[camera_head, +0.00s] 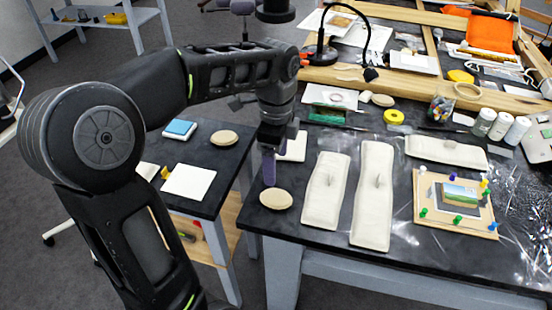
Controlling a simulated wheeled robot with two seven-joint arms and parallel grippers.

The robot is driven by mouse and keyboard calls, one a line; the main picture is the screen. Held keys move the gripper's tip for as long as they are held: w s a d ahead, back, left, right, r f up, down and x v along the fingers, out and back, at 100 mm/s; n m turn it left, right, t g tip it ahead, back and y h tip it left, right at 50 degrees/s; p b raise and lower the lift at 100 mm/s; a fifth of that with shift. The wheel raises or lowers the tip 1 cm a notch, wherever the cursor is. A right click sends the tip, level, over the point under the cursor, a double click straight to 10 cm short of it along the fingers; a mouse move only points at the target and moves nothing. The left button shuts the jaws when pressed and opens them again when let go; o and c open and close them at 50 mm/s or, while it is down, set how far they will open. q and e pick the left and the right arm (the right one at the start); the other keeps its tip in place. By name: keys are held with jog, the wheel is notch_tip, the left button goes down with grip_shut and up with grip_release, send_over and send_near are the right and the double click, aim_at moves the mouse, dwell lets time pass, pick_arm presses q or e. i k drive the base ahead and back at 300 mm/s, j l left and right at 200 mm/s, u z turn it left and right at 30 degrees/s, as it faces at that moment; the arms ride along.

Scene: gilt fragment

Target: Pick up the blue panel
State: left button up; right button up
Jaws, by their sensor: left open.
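A small flat block with a blue top and white sides, the blue panel (180,128), lies on the dark top of the small side table at left. My left gripper (269,170) points down at the left edge of the main table, to the right of and apart from the blue panel. Its jaws are open, and I see nothing held in them. A beige oval pad (276,199) lies just below the fingertips in the picture; I cannot tell the height between them. My right gripper is not in view.
On the side table, a white square (188,181) and another oval pad (223,138) lie near the panel. The main table holds long white cushions (371,195), a pinned board (456,204), a black lamp (320,52) and white jars. A gap separates the two tables in front.

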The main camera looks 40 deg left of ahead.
aim_at(457, 196)
jog(key=i+l, duration=0.1)
jog(key=l, duration=0.3)
jog(key=i+l, duration=0.15)
jog(key=l, duration=0.2)
jog(key=i+l, duration=0.1)
jog(key=l, duration=0.3)
jog(key=i+l, duration=0.1)
jog(key=l, duration=0.25)
jog(key=i+l, duration=0.15)
jog(key=l, duration=0.25)
jog(key=i+l, duration=0.1)
jog(key=l, duration=0.25)
